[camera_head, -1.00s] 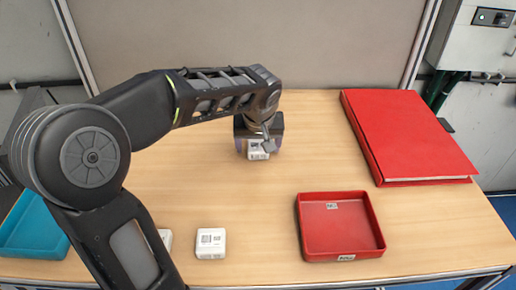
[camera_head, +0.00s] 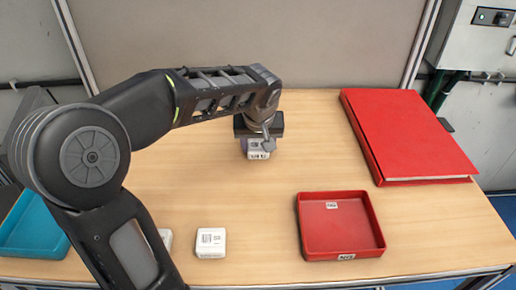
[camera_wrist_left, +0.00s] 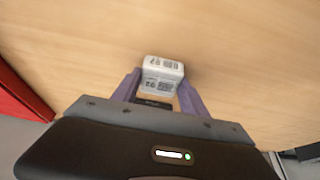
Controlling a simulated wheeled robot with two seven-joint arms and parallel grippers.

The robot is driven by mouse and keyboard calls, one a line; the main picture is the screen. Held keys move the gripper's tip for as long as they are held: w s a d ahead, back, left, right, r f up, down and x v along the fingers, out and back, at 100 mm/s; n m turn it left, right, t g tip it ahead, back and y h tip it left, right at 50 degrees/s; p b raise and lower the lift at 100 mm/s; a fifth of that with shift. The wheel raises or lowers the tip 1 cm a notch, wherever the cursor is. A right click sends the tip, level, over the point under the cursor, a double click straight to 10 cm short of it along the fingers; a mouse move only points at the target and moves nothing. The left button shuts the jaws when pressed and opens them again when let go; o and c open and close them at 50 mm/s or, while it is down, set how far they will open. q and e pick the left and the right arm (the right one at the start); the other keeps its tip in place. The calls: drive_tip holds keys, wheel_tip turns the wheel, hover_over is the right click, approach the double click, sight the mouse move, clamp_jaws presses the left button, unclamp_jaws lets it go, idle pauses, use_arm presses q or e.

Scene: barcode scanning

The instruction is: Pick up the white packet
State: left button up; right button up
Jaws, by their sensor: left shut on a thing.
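A white packet (camera_head: 258,153) with a printed label is at the middle of the table, below the end of my left arm. My left gripper (camera_head: 258,146) is shut on it. In the left wrist view the packet (camera_wrist_left: 163,70) sits between the purple fingertips of the left gripper (camera_wrist_left: 160,88), with printed marks on two faces. I cannot tell whether the packet touches the table. Another white packet (camera_head: 211,242) lies at the front of the table. A further white packet (camera_head: 166,238) is partly hidden behind my left arm. My right gripper is not in view.
A red tray (camera_head: 378,240) stands at the front right and looks empty apart from a label. A large red binder (camera_head: 410,135) lies at the back right. A teal tray (camera_head: 35,238) is at the left edge. The wooden table (camera_head: 330,160) is clear between them.

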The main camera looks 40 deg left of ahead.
sight(258, 146)
use_arm(q)
clamp_jaws()
drive_tip(key=shift+r, duration=0.1)
wheel_tip(258, 146, up, 10)
idle(0.6)
idle(0.5)
